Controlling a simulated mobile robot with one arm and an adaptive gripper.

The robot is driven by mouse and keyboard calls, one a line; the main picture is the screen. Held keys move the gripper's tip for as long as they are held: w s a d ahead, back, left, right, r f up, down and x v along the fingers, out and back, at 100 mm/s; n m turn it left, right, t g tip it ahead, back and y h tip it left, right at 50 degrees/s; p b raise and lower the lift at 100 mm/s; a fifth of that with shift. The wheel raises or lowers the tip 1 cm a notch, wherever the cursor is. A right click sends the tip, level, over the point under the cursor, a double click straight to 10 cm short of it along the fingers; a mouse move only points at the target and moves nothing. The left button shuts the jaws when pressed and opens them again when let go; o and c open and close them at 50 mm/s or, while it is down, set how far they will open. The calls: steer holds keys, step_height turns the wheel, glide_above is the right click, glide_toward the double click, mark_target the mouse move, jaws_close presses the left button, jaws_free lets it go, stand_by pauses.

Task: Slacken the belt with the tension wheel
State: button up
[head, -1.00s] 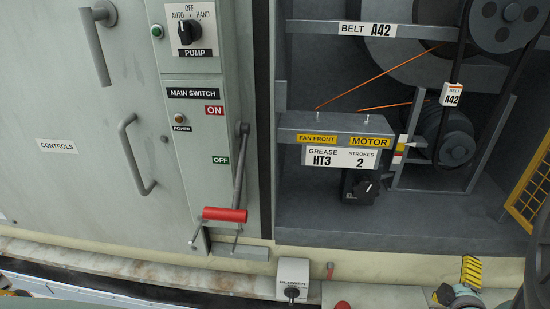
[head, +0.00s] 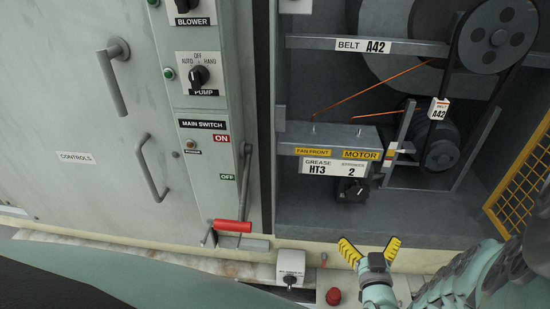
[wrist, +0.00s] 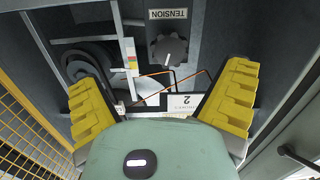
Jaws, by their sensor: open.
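The tension wheel is a round dark knob (head: 352,189) with a white pointer line, under the grease label in the head view. In the wrist view the knob (wrist: 168,50) sits beside an upside-down TENSION label (wrist: 168,14), ahead of my fingertips. The black belt (head: 451,60) with a tag A42 runs from a large upper pulley (head: 496,37) to the motor pulley (head: 440,155). My gripper (head: 368,247) has yellow fingers spread wide and empty, low in front of the cabinet. It also shows in the wrist view (wrist: 163,80), apart from the knob.
A yellow mesh guard (head: 520,195) stands at the right of the bay. The main switch lever with red handle (head: 232,226) is down by OFF. Thin orange tubes (head: 365,88) cross the bay.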

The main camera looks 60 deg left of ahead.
mark_target(358, 193)
steer(key=shift+m, duration=0.7)
steer(key=w+a+r+b, duration=0.1)
steer(key=w+a, duration=0.1)
steer(key=a, duration=0.1)
steer(key=w+a+r+b, duration=0.1)
steer(key=a+b, duration=0.1)
steer(key=a, duration=0.1)
steer(key=w+a+r+b, duration=0.1)
steer(key=w+a+b, duration=0.1)
steer(key=a, duration=0.1)
steer(key=shift+w+a+r, duration=0.1)
steer(key=shift+w+a, duration=0.1)
steer(key=shift+w, duration=0.15)
steer(key=shift+w+a+r+p, duration=0.15)
steer(key=shift+a+r+p, duration=0.1)
steer(key=shift+p, duration=0.05)
steer(key=shift+x, duration=2.1)
steer(key=shift+c, duration=0.3)
steer(key=shift+w+r, duration=0.1)
steer(key=c, duration=1.2)
